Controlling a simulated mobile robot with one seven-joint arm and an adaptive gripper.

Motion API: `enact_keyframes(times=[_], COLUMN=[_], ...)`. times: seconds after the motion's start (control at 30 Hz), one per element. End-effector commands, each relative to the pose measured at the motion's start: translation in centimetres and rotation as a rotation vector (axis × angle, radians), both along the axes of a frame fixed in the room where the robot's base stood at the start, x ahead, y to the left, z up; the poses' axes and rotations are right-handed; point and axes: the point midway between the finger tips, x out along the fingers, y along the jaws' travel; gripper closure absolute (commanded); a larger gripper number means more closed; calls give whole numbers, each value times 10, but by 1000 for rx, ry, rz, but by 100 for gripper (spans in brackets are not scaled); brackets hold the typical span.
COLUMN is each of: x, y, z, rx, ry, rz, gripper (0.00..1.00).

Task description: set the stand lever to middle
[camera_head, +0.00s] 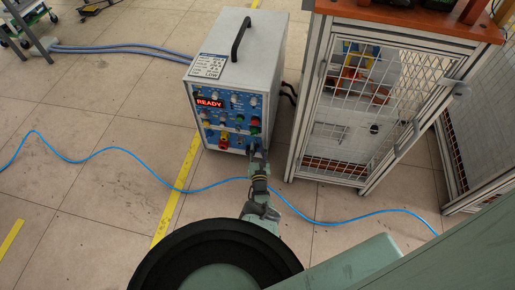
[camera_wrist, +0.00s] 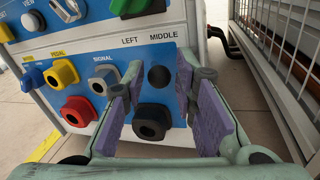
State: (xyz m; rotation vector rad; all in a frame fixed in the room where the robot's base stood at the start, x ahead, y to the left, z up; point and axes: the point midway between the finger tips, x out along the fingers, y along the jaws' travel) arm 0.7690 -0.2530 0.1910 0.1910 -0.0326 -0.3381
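The heater's control panel (camera_wrist: 165,52) fills the upper wrist view, with the printed words LEFT and MIDDLE above the fingers. I cannot clearly make out the stand lever; my fingers cover parts of the panel below these words. My gripper (camera_wrist: 160,95) is open, its purple-padded fingers apart and pointing at the panel. A dark round hole or button (camera_wrist: 159,77) and a black knob (camera_wrist: 152,122) show between the fingers. No object is held. In the head view my gripper (camera_head: 257,157) is at the lower right of the heater's front (camera_head: 226,104), hiding that corner.
To the left are a silver SIGNAL switch (camera_wrist: 103,80), a yellow knob (camera_wrist: 62,73) and a red knob (camera_wrist: 78,112). A caged cabinet (camera_head: 352,110) stands close on the right. A blue cable (camera_head: 110,149) crosses the floor.

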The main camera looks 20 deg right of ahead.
Motion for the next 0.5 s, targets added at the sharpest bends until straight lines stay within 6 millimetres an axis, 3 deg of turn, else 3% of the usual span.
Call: enact_keyframes(times=[0.5], x=[-1], y=[2], z=[-1], rx=[4], ry=[-3], rz=[-30], gripper=[74])
